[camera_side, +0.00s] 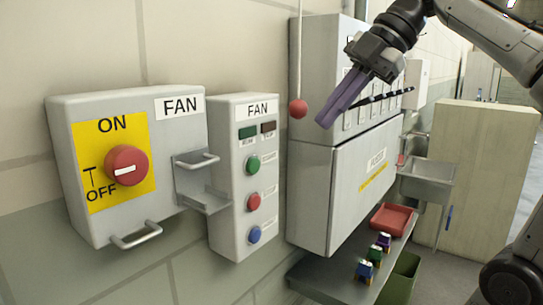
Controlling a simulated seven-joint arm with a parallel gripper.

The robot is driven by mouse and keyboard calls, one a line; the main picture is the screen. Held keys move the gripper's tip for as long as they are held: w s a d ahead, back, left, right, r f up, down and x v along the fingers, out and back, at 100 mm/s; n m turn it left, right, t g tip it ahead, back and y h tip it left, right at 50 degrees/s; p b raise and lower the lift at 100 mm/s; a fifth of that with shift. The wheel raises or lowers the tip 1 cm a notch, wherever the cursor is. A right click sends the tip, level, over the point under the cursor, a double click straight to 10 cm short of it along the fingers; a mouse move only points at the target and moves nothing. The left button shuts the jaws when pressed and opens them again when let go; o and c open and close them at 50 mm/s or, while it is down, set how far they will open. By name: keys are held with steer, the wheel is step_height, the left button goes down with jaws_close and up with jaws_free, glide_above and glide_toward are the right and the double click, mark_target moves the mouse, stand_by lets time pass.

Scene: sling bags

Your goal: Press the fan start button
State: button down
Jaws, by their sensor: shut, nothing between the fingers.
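The fan control box (232,225) is a narrow grey box on the wall, labelled FAN. It has a green button (253,163) at the top, a red button (252,201) below it and a blue button (254,235) at the bottom. Small print by the buttons is too small to read. Two lamps, green (247,132) and dark red (268,127), sit above the buttons. My gripper (322,122) has purple fingers, shut and empty. It appears to the right of the control box and higher than the green button, in front of a grey cabinet, apart from the buttons.
A FAN switch box (190,135) with a red rotary knob (126,166) is at the left. A red ball (298,108) hangs on a cord between the control box and my gripper. A grey cabinet (318,200) stands above a shelf with a red tray (391,219) and small coloured items.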

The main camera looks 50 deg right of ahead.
mark_target(271, 156)
steer(key=shift+f, duration=0.1)
steer(key=shift+w+a+f, duration=0.65)
steer(key=shift+w+f, duration=0.65)
steer(key=shift+w, duration=0.15)
steer(key=shift+w+a+f, duration=0.6)
steer(key=shift+w+f, duration=0.7)
steer(key=shift+w, duration=0.15)
steer(key=shift+w+a+f, duration=0.65)
steer(key=shift+w+f, duration=0.65)
steer(key=shift+w, duration=0.15)
